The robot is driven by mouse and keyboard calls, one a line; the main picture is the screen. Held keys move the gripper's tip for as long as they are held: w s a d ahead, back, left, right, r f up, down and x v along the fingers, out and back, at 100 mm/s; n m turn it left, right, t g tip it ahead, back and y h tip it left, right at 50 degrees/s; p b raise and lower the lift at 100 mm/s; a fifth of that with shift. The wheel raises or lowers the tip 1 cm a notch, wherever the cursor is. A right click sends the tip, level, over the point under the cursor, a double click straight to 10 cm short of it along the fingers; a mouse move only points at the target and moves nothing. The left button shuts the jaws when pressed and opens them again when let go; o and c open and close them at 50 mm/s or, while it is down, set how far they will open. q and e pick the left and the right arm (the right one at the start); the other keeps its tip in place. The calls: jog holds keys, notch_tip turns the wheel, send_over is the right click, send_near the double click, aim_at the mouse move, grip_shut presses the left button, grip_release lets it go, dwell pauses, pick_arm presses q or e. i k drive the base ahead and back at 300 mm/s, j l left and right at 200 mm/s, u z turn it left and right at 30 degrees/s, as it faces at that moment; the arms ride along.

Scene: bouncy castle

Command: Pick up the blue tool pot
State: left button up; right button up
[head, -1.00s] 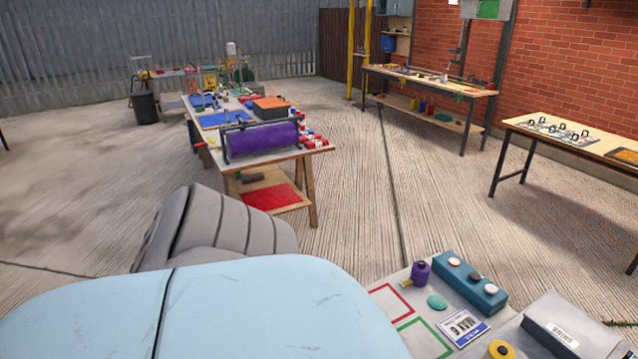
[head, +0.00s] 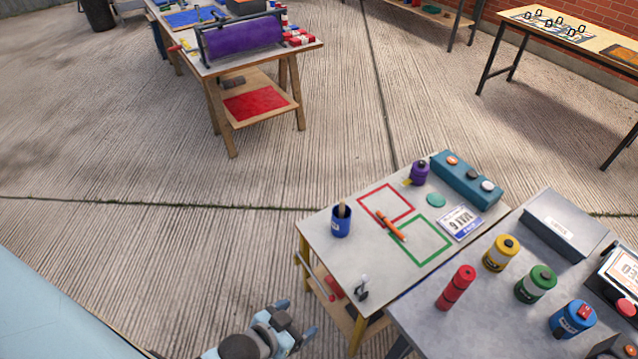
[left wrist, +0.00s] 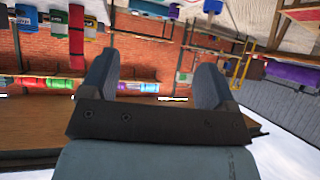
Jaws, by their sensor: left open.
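The blue tool pot (head: 341,221) stands upright near the left corner of a small grey-topped table (head: 340,265) in the head view. My right gripper is not in view.
An orange tool (head: 390,226) lies between red and green outlined squares. A purple pot (head: 419,172) and a teal block (head: 467,177) stand behind. A second grey table (head: 480,325) with several coloured canisters adjoins at right. Open concrete floor lies left of the table.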

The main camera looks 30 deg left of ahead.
aim_at(340, 227)
jog(key=l+u, duration=0.2)
jog(key=u, duration=0.25)
jog(key=l+u, duration=0.2)
jog(key=u, duration=0.25)
jog(key=k+z, duration=0.15)
jog(key=k, duration=0.45)
jog(key=k+l+z, duration=0.2)
jog(key=k, duration=0.4)
jog(key=z, duration=1.65)
jog(key=j+z, duration=0.25)
jog(key=j, duration=0.75)
jog(key=k+j, duration=0.1)
jog(key=j, duration=3.1)
